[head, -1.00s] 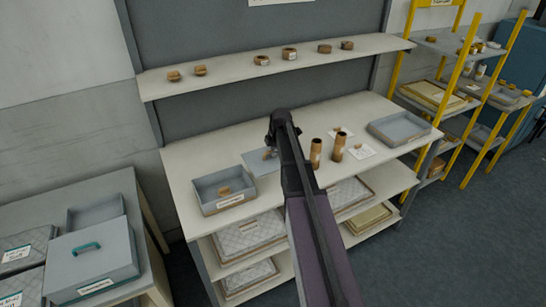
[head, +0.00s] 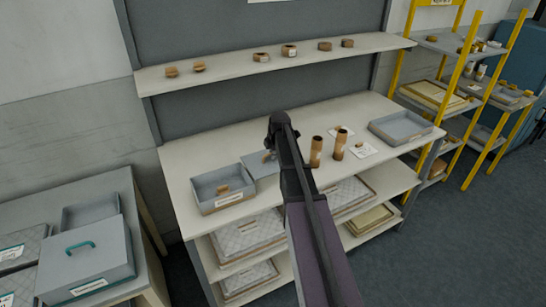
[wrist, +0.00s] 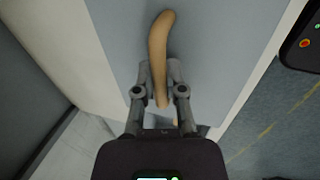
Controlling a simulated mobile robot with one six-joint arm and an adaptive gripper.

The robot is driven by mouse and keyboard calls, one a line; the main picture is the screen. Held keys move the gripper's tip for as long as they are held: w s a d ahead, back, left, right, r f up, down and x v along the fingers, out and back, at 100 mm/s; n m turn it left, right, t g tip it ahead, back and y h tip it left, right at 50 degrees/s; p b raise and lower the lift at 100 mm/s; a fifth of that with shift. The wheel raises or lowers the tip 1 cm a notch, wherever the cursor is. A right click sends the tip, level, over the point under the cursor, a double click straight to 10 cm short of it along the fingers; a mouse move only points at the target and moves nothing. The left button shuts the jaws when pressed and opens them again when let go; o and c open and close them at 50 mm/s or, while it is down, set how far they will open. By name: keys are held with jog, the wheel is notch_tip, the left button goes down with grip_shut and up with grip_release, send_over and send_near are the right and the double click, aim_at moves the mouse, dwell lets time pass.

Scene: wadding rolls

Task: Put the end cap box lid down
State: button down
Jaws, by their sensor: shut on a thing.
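The end cap box lid is a flat grey-blue panel (head: 259,167) just right of the open end cap box, at or close above the worktop; I cannot tell whether it touches. In the wrist view the lid (wrist: 215,50) fills the middle, with a curved tan handle (wrist: 160,40). My gripper (wrist: 160,72) is shut on that handle, one finger on each side. In the head view my arm hides the lid's right part and most of my gripper. The grey end cap box (head: 222,202) is open, with a brown piece (head: 222,190) inside and a white label in front.
Two brown tubes (head: 316,152) stand right of my arm, near small white cards (head: 364,150). A shallow grey tray (head: 400,128) lies at the worktop's right end. A shelf (head: 230,72) with several brown rolls runs above the back. A closed box with a green handle (head: 85,268) stands at left.

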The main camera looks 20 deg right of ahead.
aim_at(277, 164)
jog(key=shift+f+b, duration=0.6)
dwell(0.3)
jog(key=c, duration=0.7)
grip_release()
jog(key=shift+r, duration=0.25)
jog(key=shift+s+r+p, duration=0.1)
jog(key=shift+r+p, duration=0.65)
jog(key=shift+p, duration=0.25)
jog(key=p+v, duration=1)
jog(key=v, duration=0.1)
jog(key=shift+s+r+p, duration=0.1)
jog(key=shift+r+p, duration=0.05)
jog(key=shift+p, duration=0.25)
